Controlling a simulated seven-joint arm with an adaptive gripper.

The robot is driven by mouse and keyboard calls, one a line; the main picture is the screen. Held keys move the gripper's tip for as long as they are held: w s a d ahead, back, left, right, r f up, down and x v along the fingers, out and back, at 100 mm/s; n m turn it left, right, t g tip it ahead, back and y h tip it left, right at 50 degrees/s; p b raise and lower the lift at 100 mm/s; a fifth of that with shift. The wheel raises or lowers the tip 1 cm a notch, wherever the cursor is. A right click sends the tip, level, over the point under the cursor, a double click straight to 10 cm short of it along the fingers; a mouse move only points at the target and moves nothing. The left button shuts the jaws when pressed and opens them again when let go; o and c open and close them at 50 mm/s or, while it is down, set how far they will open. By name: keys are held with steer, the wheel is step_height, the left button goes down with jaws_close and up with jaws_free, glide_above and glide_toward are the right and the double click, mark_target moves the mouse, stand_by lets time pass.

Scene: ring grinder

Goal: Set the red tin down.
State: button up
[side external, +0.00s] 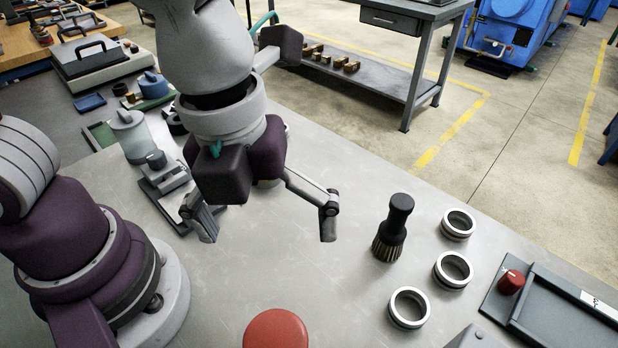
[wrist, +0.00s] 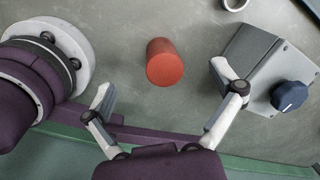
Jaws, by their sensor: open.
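The red tin (side external: 275,330) stands on the grey bench top at the bottom edge of the side view, partly cut off by the frame. In the wrist view the red tin (wrist: 165,63) shows whole, standing upright on the bench. My gripper (side external: 267,226) is open and empty, above the bench and apart from the tin. In the wrist view my gripper (wrist: 163,90) has its fingers spread wide, one to each side of the tin in the picture, with nothing between them touching it.
A grey box (wrist: 250,62) with a dark blue knob (wrist: 289,95) is right of the tin in the wrist view. In the side view, a black brush (side external: 392,228), three metal rings (side external: 409,308) and a red-knobbed tray (side external: 560,310) are at right. The central bench is clear.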

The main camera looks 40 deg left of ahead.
steer(key=w+a+r+n+t, duration=0.1)
steer(key=a+n+t, duration=0.1)
steer(key=a+n, duration=0.6)
steer(key=w+a+r+n+t, duration=0.2)
steer(key=a+n, duration=0.6)
steer(key=n, duration=1.1)
steer(key=shift+a+r+n+t+y, duration=0.2)
steer(key=shift+n+t+y, duration=0.1)
steer(key=shift+n, duration=0.1)
